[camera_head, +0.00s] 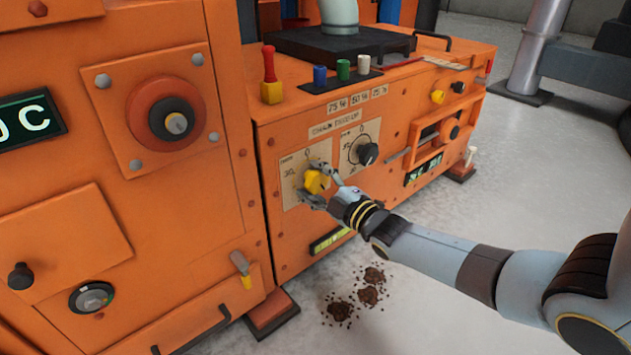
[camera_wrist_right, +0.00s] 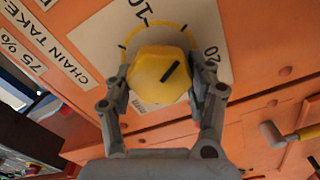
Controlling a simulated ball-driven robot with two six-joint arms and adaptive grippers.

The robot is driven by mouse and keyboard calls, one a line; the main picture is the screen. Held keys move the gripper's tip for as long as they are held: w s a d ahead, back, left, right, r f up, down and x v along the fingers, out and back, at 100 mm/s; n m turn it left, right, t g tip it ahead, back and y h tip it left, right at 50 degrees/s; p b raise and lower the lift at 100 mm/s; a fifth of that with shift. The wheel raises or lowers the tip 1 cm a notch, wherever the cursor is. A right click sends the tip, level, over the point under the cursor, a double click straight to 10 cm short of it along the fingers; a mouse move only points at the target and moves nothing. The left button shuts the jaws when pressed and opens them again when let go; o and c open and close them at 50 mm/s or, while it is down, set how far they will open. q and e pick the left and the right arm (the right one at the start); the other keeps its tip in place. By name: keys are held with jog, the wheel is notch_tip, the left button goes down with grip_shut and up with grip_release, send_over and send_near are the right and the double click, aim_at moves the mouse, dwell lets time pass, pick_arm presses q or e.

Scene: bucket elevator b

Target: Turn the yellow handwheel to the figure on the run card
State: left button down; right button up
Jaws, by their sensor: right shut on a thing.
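The yellow handwheel (camera_head: 314,183) sits on a cream dial plate (camera_head: 291,187) on the orange machine's front. My right gripper (camera_head: 317,180) is shut on it, one finger on each side. In the right wrist view the handwheel (camera_wrist_right: 150,76) is a faceted yellow knob with a black pointer line. The line points between the figures 10 and 20, seemingly closer to 20. The fingers of my right gripper (camera_wrist_right: 160,78) touch its flanks and cover part of the scale. I cannot make out a run card's figure. My left gripper is not in view.
A black knob (camera_head: 368,154) on a second dial plate is close to the right of the handwheel. A red-topped lever (camera_head: 269,75) and coloured knobs stand on the ledge above. Brown spilled material (camera_head: 370,289) lies on the floor below. Open floor lies to the right.

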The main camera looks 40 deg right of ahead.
jog(key=o, duration=1.1)
jog(key=shift+o, duration=0.2)
jog(key=shift+s, duration=0.1)
jog(key=s, duration=1.2)
jog(key=shift+d, duration=0.45)
